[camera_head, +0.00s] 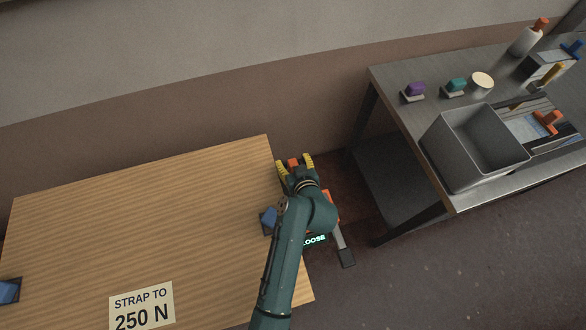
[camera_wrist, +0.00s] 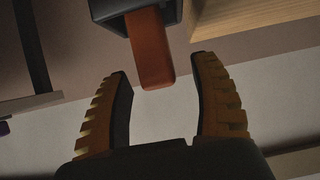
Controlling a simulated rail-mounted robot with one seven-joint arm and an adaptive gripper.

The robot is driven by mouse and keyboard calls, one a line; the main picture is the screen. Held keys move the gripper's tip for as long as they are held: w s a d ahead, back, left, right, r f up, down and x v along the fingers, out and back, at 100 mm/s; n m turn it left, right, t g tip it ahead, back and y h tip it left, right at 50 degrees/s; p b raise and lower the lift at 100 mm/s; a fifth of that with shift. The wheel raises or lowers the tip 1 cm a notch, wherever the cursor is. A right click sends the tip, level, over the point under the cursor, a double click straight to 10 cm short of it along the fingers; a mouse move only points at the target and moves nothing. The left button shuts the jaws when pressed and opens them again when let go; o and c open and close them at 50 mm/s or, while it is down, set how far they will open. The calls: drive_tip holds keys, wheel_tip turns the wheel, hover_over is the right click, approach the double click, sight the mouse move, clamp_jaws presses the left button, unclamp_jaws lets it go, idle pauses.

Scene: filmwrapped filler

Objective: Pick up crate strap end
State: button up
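A flat orange-red strap end (camera_wrist: 150,50) sticks out of a dark holder (camera_wrist: 150,8) in the wrist view. In the head view an orange piece (camera_head: 293,163), apparently the same strap end, shows between my fingers. My gripper (camera_head: 295,166) has yellow ribbed fingers and stands beside the right edge of the wooden surface (camera_head: 150,220), likely the crate top. In the wrist view my gripper (camera_wrist: 163,72) is open, with the strap's tip between the fingertips and a gap on each side.
A label (camera_head: 141,306) reads "STRAP TO 250 N". Blue pieces sit at the wood's right edge (camera_head: 269,220) and left edge (camera_head: 8,291). A metal table (camera_head: 395,78) at right carries a grey bin (camera_head: 440,150), purple and teal blocks, and a bottle (camera_head: 526,40).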

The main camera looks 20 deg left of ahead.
clamp_jaws()
drive_tip(key=shift+r, duration=0.1)
